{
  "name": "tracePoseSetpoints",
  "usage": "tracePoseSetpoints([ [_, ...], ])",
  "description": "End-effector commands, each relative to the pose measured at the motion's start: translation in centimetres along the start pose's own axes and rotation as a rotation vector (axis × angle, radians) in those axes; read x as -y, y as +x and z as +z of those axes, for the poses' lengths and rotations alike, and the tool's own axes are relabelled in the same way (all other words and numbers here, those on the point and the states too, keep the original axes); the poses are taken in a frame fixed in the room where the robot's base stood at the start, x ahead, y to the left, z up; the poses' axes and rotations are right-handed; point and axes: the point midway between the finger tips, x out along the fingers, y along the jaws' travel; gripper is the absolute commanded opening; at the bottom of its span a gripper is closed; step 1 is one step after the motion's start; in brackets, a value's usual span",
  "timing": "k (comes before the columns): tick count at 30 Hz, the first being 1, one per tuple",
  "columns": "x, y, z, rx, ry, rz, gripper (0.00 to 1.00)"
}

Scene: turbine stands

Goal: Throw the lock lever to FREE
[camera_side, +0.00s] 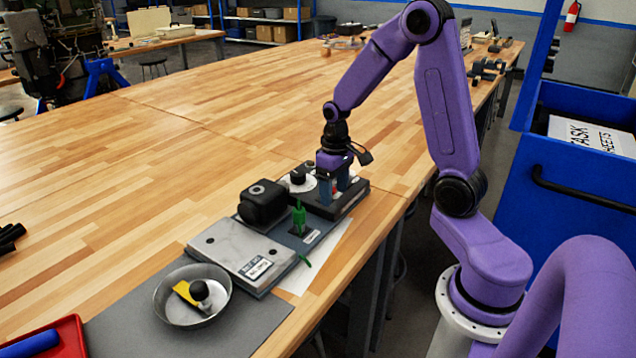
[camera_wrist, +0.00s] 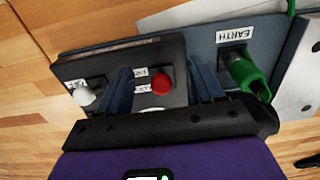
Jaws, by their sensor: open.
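The lock lever looks to be the red-tipped lever (camera_wrist: 162,83) on a dark control box (camera_wrist: 170,56). Small white labels (camera_wrist: 141,72) sit beside it, too small to read. In the side view a bit of red (camera_side: 334,187) shows between my fingers. My gripper (camera_side: 333,193) points down over the right part of the dark box. In the wrist view my open fingers (camera_wrist: 160,78) stand on either side of the red tip, with visible room to both. I cannot tell whether either finger touches the lever. Its base is partly hidden.
A white-tipped control (camera_wrist: 83,96) sits left of the red one. A black block (camera_side: 264,202), grey metal plate (camera_side: 238,248) and metal bowl (camera_side: 175,307) lie nearby.

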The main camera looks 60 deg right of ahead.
Motion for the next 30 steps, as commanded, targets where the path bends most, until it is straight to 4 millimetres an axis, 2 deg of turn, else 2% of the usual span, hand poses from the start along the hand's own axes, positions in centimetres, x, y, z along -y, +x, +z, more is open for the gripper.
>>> tracePoseSetpoints([
  [8,0.0,-0.7,-0.1,-0.005,0.000,0.000,0.67],
  [30,0.0,-5.7,-0.1,-0.006,-0.001,0.001,0.67],
])
